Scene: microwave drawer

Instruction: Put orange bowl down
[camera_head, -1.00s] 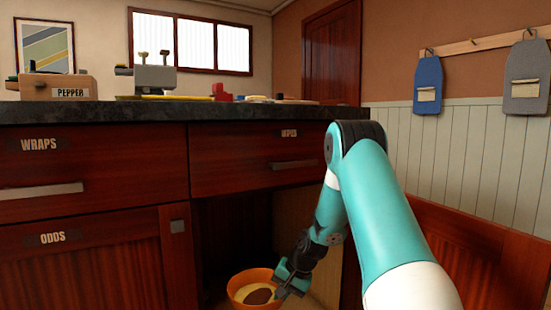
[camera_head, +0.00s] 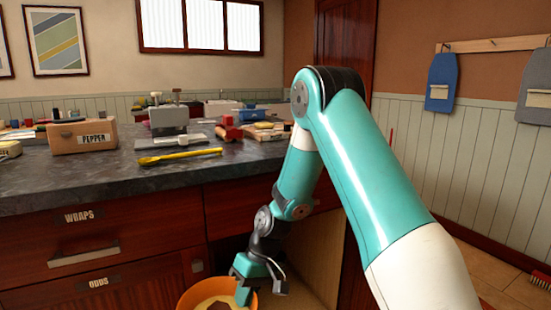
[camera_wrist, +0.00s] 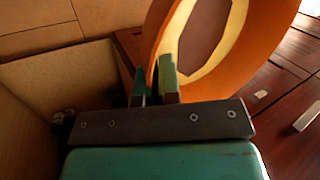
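The orange bowl (camera_head: 190,297) is at the bottom of the head view, below the counter front, cut off by the frame edge. Its inside is pale yellow with a brown patch. In the wrist view the bowl (camera_wrist: 270,40) fills the upper right, its rim between the two fingers of my gripper (camera_wrist: 155,85). My gripper is shut on the bowl's rim; it also shows in the head view (camera_head: 245,290) at the bowl's right side. What lies directly under the bowl is hidden.
The dark countertop (camera_head: 100,180) holds a yellow spoon (camera_head: 180,156), a pepper box (camera_head: 82,136), a grey scale-like device (camera_head: 168,120) and red items. Its front edge is mostly bare. Drawers labelled wraps (camera_head: 84,216) and odds are below. An open recess lies behind my arm.

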